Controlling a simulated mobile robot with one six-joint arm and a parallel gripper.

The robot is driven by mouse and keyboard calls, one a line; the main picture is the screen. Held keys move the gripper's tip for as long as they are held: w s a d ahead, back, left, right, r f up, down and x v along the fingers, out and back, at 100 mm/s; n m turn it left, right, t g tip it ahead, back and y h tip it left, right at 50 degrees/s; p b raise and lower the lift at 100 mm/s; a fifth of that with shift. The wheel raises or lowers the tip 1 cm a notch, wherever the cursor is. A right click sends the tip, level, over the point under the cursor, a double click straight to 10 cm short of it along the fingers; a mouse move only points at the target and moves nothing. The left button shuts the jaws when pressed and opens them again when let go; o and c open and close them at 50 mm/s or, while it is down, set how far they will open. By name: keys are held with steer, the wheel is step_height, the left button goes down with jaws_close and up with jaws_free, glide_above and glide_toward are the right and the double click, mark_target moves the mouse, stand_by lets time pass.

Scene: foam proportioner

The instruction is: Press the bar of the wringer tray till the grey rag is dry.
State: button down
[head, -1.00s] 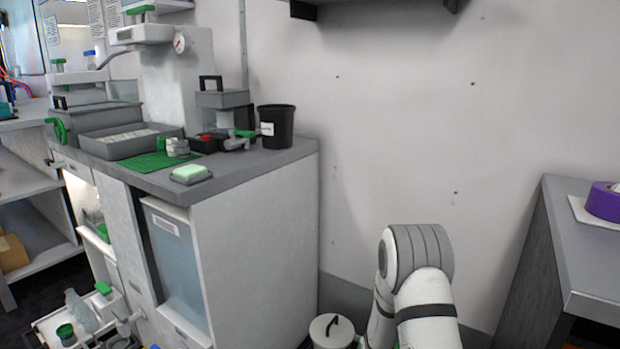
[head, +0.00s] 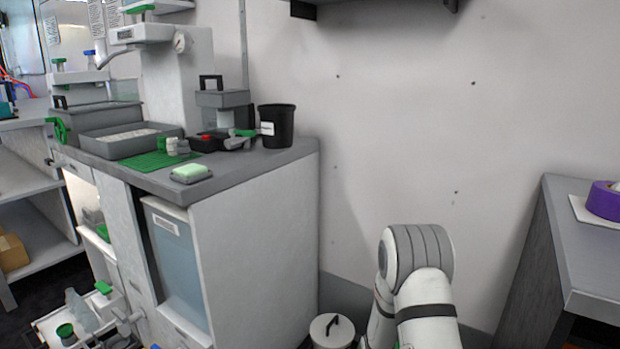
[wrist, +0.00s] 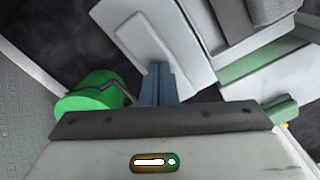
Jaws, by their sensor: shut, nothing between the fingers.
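My gripper (wrist: 158,85) shows in the wrist view as two blue-grey fingers held together, with nothing visible between them. It points at a pale flat panel (wrist: 160,45), but I cannot tell whether it touches it. A green cylinder (wrist: 90,94) with a thin grey rod beside it is left of the fingers. I cannot pick out the wringer tray, its bar or the grey rag with certainty in either view. In the head view my gripper is out of sight.
A grey counter (head: 245,172) holds a shallow grey tray (head: 103,151), a green mat (head: 150,161), a black bin (head: 276,127) and a green-topped sponge (head: 191,173). A lidded pail (head: 331,331) stands on the floor by my arm. A purple roll (head: 606,200) lies on the right-hand table.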

stand_by(0.4)
step_height(320, 180, up, 10)
steer(key=p, duration=0.7)
stand_by(0.4)
steer(key=s+r+m+t+p, duration=0.1)
steer(key=s+r+p, duration=0.5)
steer(key=r, duration=1.1)
steer(key=s+r+m+p, duration=0.1)
steer(key=r+p, duration=0.8)
steer(key=r, duration=0.7)
steer(key=s+r+m+t+p, duration=0.1)
steer(key=s+r+p, duration=0.5)
steer(key=r, duration=1.1)
steer(key=s+r+m+p, duration=0.1)
steer(key=s+r+p, duration=0.3)
steer(key=r, duration=0.3)
steer(key=s+r+m+p, duration=0.1)
steer(key=s+r+p, duration=0.3)
steer(key=r+p, duration=0.2)
steer(key=shift+a+r+t+p, duration=0.15)
steer(key=shift+r+t+p, duration=0.15)
steer(key=shift+r, duration=0.55)
